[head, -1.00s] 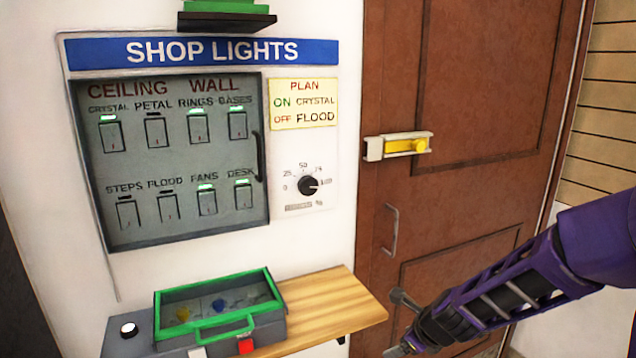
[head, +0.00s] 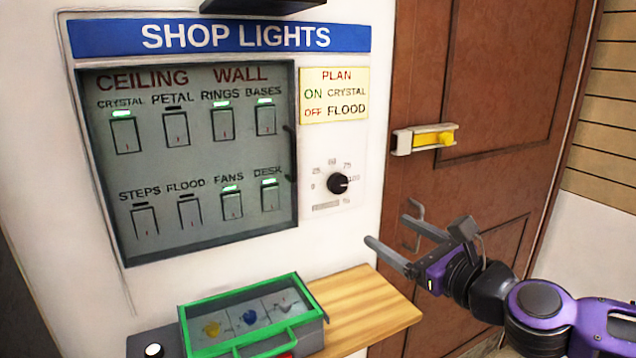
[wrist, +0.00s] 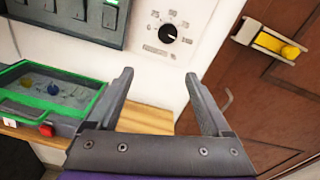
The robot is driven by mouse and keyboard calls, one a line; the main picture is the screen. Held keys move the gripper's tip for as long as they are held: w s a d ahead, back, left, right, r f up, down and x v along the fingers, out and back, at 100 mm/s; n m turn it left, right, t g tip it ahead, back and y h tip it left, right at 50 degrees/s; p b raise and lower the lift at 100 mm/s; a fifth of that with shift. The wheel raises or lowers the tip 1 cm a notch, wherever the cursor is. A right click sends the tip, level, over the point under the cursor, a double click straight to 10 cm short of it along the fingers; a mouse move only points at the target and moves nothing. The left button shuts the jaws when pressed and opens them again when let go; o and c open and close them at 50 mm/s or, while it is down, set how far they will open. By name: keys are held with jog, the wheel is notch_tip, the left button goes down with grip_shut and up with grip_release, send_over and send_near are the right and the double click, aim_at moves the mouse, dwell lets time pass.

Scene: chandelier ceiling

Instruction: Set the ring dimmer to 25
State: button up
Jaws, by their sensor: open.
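A round black dimmer knob (head: 338,183) sits on a white plate at the right of the lights panel, with marks 0, 25, 50, 75 and 100 around it. Its pointer appears turned right, near 100. The label under it is too blurred to read. The knob also shows in the wrist view (wrist: 168,33), ahead of the fingertips. My gripper (head: 388,232) is open and empty, below and right of the knob and apart from it. Its two fingers also show in the wrist view (wrist: 158,76).
A covered switch panel (head: 190,240) with a dark handle is left of the knob. A yellow plan card (head: 334,95) is above it. A green-rimmed box (head: 240,345) stands on a wooden shelf (head: 365,305) below. A brown door (head: 480,80) with a yellow latch (head: 425,139) is at the right.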

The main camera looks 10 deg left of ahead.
notch_tip(320, 180, up, 2)
jog(key=r+t, duration=0.1)
send_near(339, 183)
jog(key=x, duration=0.8)
jog(key=shift+w+a, duration=0.1)
jog(key=shift+w, duration=0.15)
grip_shut()
